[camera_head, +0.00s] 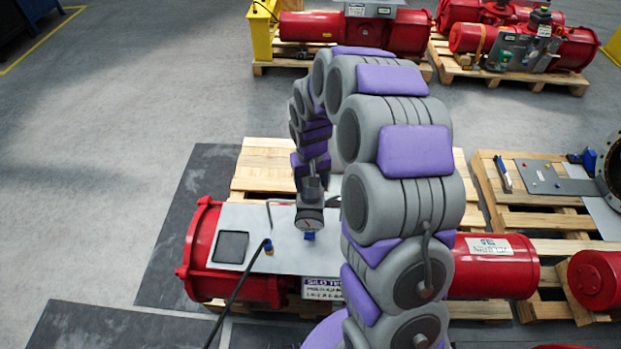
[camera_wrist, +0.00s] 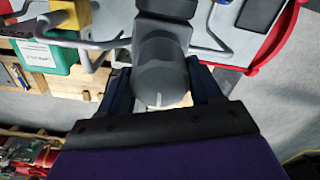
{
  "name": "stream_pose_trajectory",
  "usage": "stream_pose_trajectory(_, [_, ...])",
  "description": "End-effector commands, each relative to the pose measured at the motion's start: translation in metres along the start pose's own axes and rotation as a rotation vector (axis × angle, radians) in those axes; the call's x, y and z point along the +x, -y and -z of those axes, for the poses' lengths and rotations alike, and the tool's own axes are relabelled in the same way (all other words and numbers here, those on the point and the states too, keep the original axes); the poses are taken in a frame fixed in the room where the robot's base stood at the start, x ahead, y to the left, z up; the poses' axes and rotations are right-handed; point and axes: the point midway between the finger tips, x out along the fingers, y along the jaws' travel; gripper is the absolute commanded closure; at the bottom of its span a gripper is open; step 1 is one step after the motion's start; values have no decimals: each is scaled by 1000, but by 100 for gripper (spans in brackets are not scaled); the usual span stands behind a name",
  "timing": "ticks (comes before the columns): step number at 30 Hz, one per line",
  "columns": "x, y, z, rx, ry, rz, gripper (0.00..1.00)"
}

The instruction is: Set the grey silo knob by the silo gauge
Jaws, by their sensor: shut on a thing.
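The grey silo knob (camera_wrist: 160,65) is a rounded grey cylinder with a pale line on its end, in the middle of the wrist view. My gripper (camera_wrist: 162,85) has a dark finger on either side of it and is shut on it. In the head view my gripper (camera_head: 312,178) points down at the grey fitting over the plate of the red actuator. The round silo gauge (camera_head: 309,221) with a pale dial shows just below it; its reading is too small to tell. My fingers hide part of the knob.
The red actuator (camera_head: 238,284) lies on a wooden pallet (camera_head: 262,160). Its grey plate (camera_head: 285,262) carries a dark tablet-like panel (camera_head: 231,247), bent pipes and a black cable (camera_head: 238,292). More actuators on pallets stand behind and right. Open floor lies left.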

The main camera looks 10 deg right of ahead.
Motion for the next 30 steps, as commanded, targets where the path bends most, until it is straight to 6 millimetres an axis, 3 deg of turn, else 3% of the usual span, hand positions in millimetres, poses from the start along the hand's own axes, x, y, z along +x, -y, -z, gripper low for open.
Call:
stream_pose_trajectory(20, [-1,0,2,-66,-7,1,66])
stream_pose_trajectory(21, [-1,0,2,-66,-7,1,33])
stream_pose_trajectory(27, [-1,0,1,-66,-5,1,14])
stream_pose_trajectory(30, [-1,0,0,-66,-4,1,12])
